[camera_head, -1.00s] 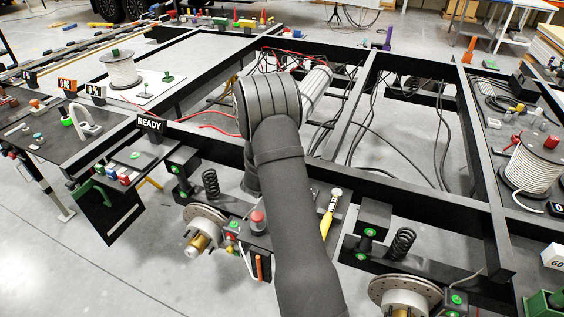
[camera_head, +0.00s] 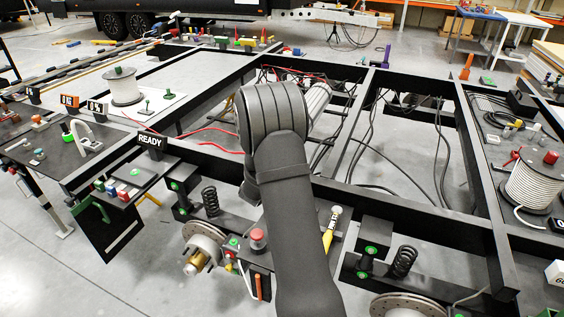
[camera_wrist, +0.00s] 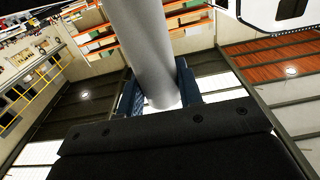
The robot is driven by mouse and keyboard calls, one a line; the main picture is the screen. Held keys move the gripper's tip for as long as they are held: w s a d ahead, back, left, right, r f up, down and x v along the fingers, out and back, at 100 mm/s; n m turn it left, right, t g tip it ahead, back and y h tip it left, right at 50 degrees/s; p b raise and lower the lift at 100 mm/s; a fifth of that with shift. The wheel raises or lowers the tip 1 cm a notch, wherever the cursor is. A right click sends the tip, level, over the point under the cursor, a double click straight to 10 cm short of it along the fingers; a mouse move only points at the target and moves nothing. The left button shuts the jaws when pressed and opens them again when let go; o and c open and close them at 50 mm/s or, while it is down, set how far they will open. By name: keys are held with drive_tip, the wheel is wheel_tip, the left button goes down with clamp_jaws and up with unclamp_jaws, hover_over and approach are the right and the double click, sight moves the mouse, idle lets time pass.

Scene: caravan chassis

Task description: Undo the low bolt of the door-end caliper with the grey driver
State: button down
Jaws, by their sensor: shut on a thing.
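In the wrist view, my gripper (camera_wrist: 160,92) is shut on a plain grey cylinder, which looks like the grey driver (camera_wrist: 145,40). Its blue jaws sit on either side of it. In the head view my gripper is hidden behind my arm. Two brake discs show there: the left disc (camera_head: 204,243), with a brass-coloured hub, and the right disc (camera_head: 405,306), cut by the bottom edge. Small green and red parts sit beside the left disc, partly behind my arm. I cannot tell which disc is at the door end, or pick out the low bolt.
Black chassis beams (camera_head: 415,200) frame open bays with hanging cables. A READY sign (camera_head: 152,140) stands on the left beam. Coil springs (camera_head: 404,262) rise near the discs. A yellow-handled tool (camera_head: 329,235) is close beside my arm. A cable spool (camera_head: 534,185) is at right.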

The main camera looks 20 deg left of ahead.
wheel_tip(320, 180, up, 5)
drive_tip(key=shift+a+r, duration=0.1)
drive_tip(key=shift+r, duration=0.05)
drive_tip(key=s+a+f+n+g+y, duration=0.3)
drive_tip(key=s+a+f+n+y, duration=0.1)
drive_tip(key=a+f, duration=0.45)
drive_tip(key=s+a+f+n+g+y, duration=0.45)
drive_tip(key=a+f, duration=0.35)
drive_tip(key=a, duration=0.2)
drive_tip(key=s+a+f+n+g, duration=0.2)
drive_tip(key=s+a+f+n, duration=0.1)
drive_tip(key=f, duration=0.3)
drive_tip(key=s+a+f+n+g, duration=0.2)
drive_tip(key=s+f, duration=0.1)
drive_tip(key=f, duration=0.3)
drive_tip(key=s+d+f+n+g+h, duration=0.2)
drive_tip(key=s+d+f+n+g, duration=0.1)
drive_tip(key=s+f+n, duration=0.8)
drive_tip(key=s+d+f+n+g+h, duration=0.2)
drive_tip(key=s+f+n, duration=0.9)
drive_tip(key=s+f, duration=0.7)
wheel_tip(320, 180, down, 9)
drive_tip(key=shift+s+d+g, duration=0.4)
drive_tip(key=shift+d+g, duration=0.15)
drive_tip(key=shift+g, duration=0.2)
drive_tip(key=shift+n, duration=0.25)
